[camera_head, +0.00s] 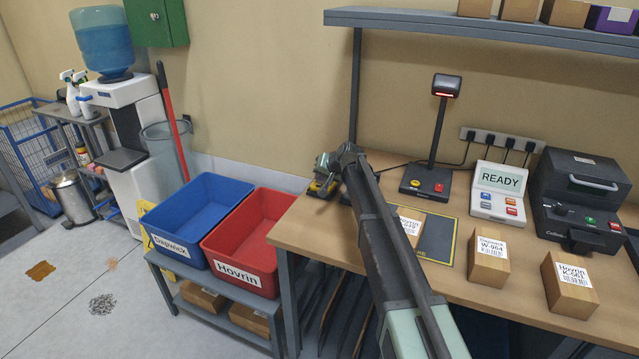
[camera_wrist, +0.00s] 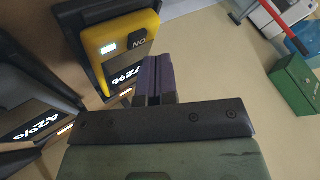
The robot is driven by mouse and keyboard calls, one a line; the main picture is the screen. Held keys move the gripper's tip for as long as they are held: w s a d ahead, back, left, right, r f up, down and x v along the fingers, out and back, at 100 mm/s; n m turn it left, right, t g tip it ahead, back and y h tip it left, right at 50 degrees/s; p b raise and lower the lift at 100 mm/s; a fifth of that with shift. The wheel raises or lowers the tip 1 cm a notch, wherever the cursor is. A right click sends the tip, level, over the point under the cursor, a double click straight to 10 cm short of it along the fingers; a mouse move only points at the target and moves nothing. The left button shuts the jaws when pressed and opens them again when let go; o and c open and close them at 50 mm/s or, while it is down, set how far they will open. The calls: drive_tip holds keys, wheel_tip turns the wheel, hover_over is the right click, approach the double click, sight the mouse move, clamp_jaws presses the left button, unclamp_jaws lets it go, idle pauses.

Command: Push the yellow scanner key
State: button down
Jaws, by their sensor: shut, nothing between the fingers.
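A yellow handheld scanner (camera_wrist: 122,40) sits in a dark dock close by in the wrist view. It has a lit whitish-green key (camera_wrist: 108,48) beside the word ON, and a 72% readout. In the head view, parts of the yellow scanner (camera_head: 316,187) show beside my gripper (camera_head: 327,166) at the bench's left end. In the wrist view, my gripper (camera_wrist: 155,75) is shut and empty, its fingers just right of the yellow scanner; contact cannot be told. A stand scanner (camera_head: 430,180) on the bench has a yellow key (camera_head: 416,184) and a red key (camera_head: 439,187).
A dark device (camera_wrist: 30,110) with its own percentage readout is left of the yellow scanner. My arm crosses the bench (camera_head: 450,290), partly hiding a box (camera_head: 410,222) on a mat. A READY panel (camera_head: 500,190), labelled boxes and blue (camera_head: 190,215) and red (camera_head: 245,240) bins stand around.

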sight(321, 185)
wheel_tip(321, 185, up, 6)
drive_tip(key=p, duration=0.6)
idle(0.9)
